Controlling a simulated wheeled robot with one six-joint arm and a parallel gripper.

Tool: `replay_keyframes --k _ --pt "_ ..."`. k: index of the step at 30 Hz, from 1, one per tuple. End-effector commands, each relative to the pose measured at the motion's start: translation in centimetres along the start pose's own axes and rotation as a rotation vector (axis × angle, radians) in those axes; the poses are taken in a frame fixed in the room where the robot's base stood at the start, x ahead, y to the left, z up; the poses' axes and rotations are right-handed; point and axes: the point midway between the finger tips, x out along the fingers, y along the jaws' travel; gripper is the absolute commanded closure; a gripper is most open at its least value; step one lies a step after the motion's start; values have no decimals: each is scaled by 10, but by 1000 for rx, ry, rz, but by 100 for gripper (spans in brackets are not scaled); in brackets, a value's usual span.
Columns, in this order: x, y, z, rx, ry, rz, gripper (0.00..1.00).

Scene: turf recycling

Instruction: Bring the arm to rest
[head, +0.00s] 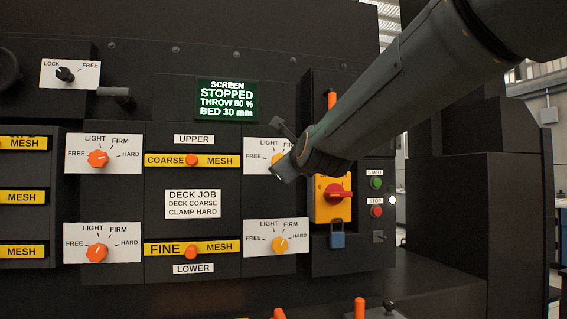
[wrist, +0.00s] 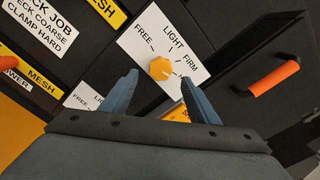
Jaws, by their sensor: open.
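My gripper (wrist: 158,80) is open, with its two blue-grey fingers apart and nothing between them that I can see as held. In the wrist view an amber clamp knob (wrist: 160,68) on a white dial plate lies just beyond the fingertips. I cannot tell whether a finger touches it. In the head view my arm reaches in from the upper right, and its end covers much of the upper right dial plate (head: 252,147). The knob there is partly hidden, and its setting is not clear.
A red rotary switch (head: 338,194) on a yellow plate, a blue padlock (head: 337,240) and start and stop buttons (head: 376,183) sit right of the dials. An orange handle (wrist: 273,78) stands out from the panel. The screen (head: 226,100) reads stopped.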

Motion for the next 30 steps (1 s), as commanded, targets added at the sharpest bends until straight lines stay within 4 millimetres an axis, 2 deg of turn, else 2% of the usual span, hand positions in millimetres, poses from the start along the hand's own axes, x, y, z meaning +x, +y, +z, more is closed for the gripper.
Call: replay_keyframes --k 15,19,23,26,30 --pt "-2 0 0 -1 1 0 45" --pt "-6 10 -12 -65 28 33 45" --pt "-22 45 -52 -280 104 154 45" --pt "-46 84 -96 -525 162 313 45" --pt "-95 136 -158 -859 185 578 45"
